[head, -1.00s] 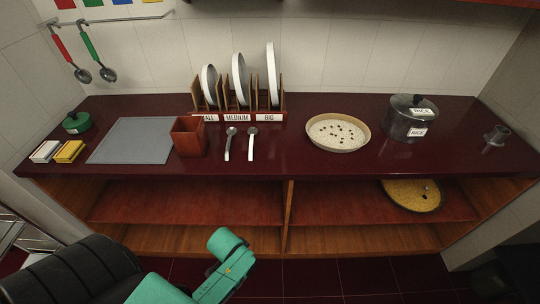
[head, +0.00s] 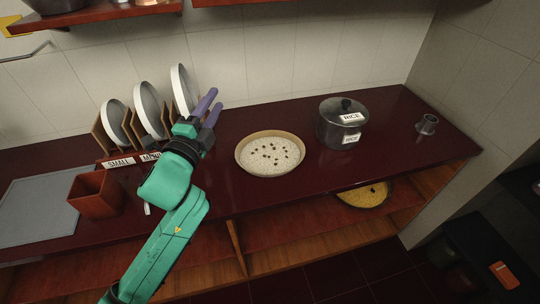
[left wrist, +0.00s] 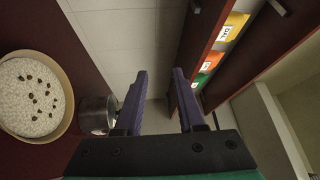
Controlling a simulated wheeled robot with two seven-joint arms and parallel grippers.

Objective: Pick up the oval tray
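An oval tray (head: 270,172) with a beige rim, filled with white grains and dark bits, lies on the dark red counter in the head view. It also shows at the left of the left wrist view (left wrist: 66,82). My left gripper (head: 213,103) has purple fingers and is left of and behind the tray, raised in front of the plate rack and apart from the tray. In the left wrist view its fingers (left wrist: 158,75) are spread with nothing between them. My right gripper is in neither view.
A lidded pot labelled rice (head: 341,127) stands right of the tray, with a small grey metal piece (head: 427,124) beyond. A plate rack (head: 120,162) and red-brown box (head: 94,194) are at left. A yellow-filled round dish (head: 365,195) sits on the shelf below.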

